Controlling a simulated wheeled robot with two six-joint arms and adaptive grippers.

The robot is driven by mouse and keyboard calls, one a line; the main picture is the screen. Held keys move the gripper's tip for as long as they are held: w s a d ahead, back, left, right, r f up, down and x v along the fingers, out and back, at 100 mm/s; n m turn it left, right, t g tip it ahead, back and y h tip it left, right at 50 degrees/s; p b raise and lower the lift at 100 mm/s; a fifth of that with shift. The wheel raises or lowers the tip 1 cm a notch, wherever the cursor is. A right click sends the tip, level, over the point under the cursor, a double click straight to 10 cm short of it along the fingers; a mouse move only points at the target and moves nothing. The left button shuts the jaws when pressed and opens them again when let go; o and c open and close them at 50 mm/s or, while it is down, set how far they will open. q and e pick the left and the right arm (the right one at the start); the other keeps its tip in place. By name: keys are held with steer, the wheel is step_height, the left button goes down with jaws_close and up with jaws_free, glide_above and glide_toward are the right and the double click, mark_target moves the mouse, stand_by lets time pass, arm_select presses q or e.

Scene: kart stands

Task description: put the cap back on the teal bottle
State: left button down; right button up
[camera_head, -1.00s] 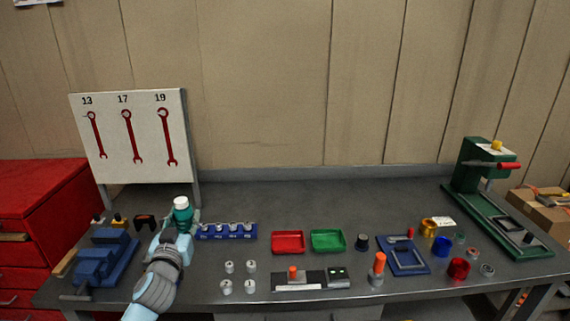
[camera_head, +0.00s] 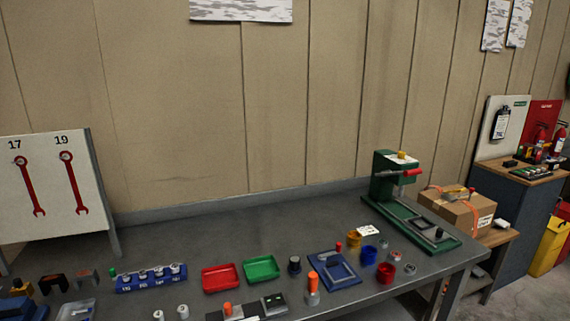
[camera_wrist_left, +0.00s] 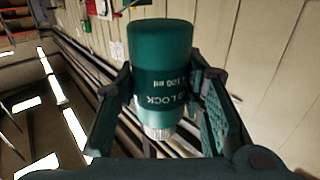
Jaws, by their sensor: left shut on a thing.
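The teal bottle (camera_wrist_left: 160,75) shows in the left wrist view, with inverted lettering reading "LOCK" and "100 ml". A white ribbed end (camera_wrist_left: 160,132) points down in that picture; I cannot tell whether it is a cap or a bare threaded neck. My left gripper (camera_wrist_left: 165,95) has its two fingers on either side of the bottle and is shut on it. Neither the bottle nor the left gripper is in the head view now. No loose cap can be made out for certain. My right gripper is in no view.
On the grey workbench (camera_head: 240,225) stand a blue socket block (camera_head: 128,287), a red tray (camera_head: 221,278), a green tray (camera_head: 261,269), a blue fixture (camera_head: 333,273) and a green press (camera_head: 388,185). Several small cups and rings lie at the right. The bench's back strip is clear.

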arm_select(q)
steer(key=shift+s+f, duration=0.4)
steer(key=shift+f, duration=0.4)
steer(key=shift+w+d, duration=0.2)
steer(key=shift+d, duration=0.2)
steer(key=d+r+m+g+h, duration=0.1)
steer(key=d+m+g+h, duration=0.2)
steer(key=d, duration=0.9)
steer(key=shift+w+d+r+h, duration=0.25)
steer(key=shift+w+r+h, duration=0.15)
steer(key=shift+h, duration=0.2)
steer(key=shift+f, duration=0.1)
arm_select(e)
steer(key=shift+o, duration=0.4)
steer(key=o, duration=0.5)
